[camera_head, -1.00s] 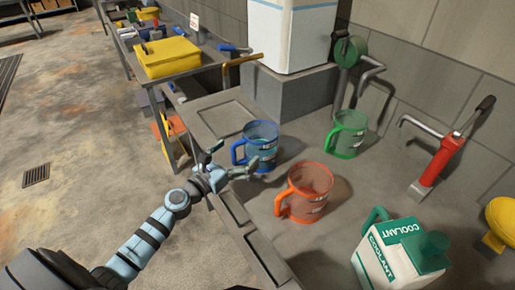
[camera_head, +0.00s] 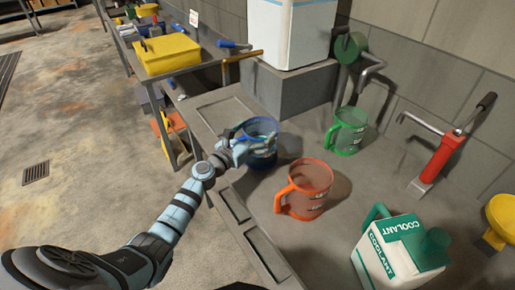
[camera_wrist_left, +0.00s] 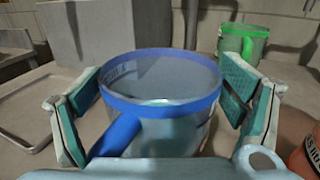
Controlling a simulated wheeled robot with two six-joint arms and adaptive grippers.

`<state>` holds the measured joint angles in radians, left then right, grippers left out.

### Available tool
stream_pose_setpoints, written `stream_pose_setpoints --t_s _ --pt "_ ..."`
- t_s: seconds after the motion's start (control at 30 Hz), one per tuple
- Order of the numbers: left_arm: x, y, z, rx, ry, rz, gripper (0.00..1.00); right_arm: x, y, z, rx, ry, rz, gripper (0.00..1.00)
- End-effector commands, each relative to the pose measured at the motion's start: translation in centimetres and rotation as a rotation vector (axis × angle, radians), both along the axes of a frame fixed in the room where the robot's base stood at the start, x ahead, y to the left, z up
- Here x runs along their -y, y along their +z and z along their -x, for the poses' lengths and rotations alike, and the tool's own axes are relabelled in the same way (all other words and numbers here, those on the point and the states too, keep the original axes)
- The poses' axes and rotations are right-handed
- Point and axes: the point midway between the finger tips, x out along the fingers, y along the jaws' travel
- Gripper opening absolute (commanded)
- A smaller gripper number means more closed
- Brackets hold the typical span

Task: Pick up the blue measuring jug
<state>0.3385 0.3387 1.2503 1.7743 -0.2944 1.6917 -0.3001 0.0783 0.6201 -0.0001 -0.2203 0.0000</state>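The blue measuring jug (camera_head: 261,153) stands upright on the grey bench, see-through with a blue rim and handle. In the left wrist view the jug (camera_wrist_left: 172,85) fills the middle, its handle pointing toward the camera and lower left. My left gripper (camera_head: 254,143) is at the jug, covering part of its upper side in the head view. In the wrist view its two teal-padded fingers are spread wide, one on each side of the jug. Small gaps seem to show between pads and jug, so the gripper looks open. My right gripper is not in view.
An orange jug (camera_head: 308,187) stands close to the right of the blue one. A green jug (camera_head: 347,133) is behind to the right. A white coolant container (camera_head: 398,256) is at the front right. A grey block (camera_head: 290,92) is behind the blue jug.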

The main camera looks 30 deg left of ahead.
Motion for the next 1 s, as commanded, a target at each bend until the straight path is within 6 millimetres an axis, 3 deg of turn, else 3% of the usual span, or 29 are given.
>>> stream_pose_setpoints --t_s 0.03,0.2,0.67,1.0 --pt "0.0 0.0 0.0 0.0 0.0 0.0 0.55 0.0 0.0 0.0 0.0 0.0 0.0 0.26" --pt "0.0 0.0 0.0 0.0 0.0 0.0 0.28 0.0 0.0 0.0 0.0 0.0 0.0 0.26" --pt "0.0 0.9 0.0 0.003 0.0 0.0 0.27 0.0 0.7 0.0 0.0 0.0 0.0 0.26" --pt "0.0 5.3 0.0 0.004 0.0 -0.001 0.27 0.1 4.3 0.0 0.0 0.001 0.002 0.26"
